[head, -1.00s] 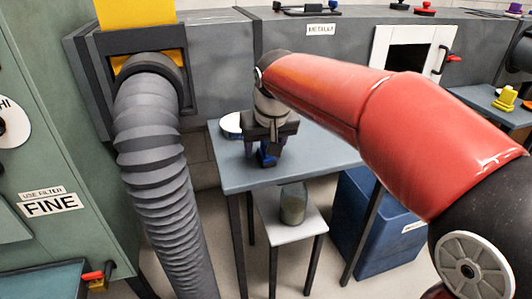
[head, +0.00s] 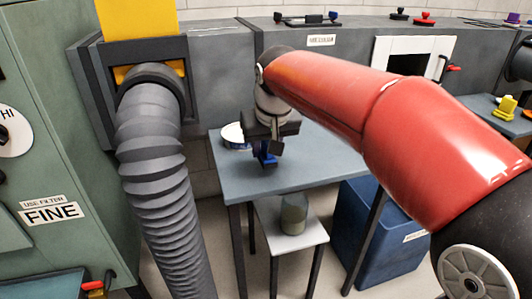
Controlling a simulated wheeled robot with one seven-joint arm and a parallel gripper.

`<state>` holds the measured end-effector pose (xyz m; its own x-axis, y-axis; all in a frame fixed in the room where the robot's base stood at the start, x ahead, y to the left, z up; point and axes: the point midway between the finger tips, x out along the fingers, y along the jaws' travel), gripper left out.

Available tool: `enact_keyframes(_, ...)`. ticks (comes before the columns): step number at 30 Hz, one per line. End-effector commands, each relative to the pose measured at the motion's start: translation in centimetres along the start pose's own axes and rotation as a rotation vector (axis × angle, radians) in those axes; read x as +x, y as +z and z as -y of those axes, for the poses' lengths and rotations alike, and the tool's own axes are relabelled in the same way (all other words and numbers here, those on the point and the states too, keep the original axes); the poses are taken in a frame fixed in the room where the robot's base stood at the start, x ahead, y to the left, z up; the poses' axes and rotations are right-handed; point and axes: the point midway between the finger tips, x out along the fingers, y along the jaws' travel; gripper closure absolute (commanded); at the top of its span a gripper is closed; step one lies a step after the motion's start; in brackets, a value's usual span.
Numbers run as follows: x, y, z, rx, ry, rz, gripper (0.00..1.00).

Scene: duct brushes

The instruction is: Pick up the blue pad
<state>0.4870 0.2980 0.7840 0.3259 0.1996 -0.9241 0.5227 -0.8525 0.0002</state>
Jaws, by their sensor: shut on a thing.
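My gripper (head: 267,146) is over the grey-blue table (head: 225,180), near its left-middle part, pointing down. It is shut on the blue pad (head: 265,155), a small blue piece with a dark lower part, which shows just below the fingers. The fingers and wrist hide its upper part. It appears slightly above the table top, but the gap is hard to judge.
A white round dish (head: 233,133) is on the table just left of my gripper. A ribbed grey hose (head: 155,170) hangs at left. A jar (head: 293,213) stands on a low white stool (head: 290,239) in front. A blue bin (head: 370,225) is under the table's right side.

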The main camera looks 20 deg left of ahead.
Motion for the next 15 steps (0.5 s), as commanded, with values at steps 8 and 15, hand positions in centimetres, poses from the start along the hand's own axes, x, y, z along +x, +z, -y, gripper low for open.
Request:
enact_keyframes(8,-7.8,-3.4,0.0,0.001,-0.001,-0.007,0.93)
enact_keyframes(15,-13.6,-5.7,0.1,0.000,-0.002,-0.004,0.93)
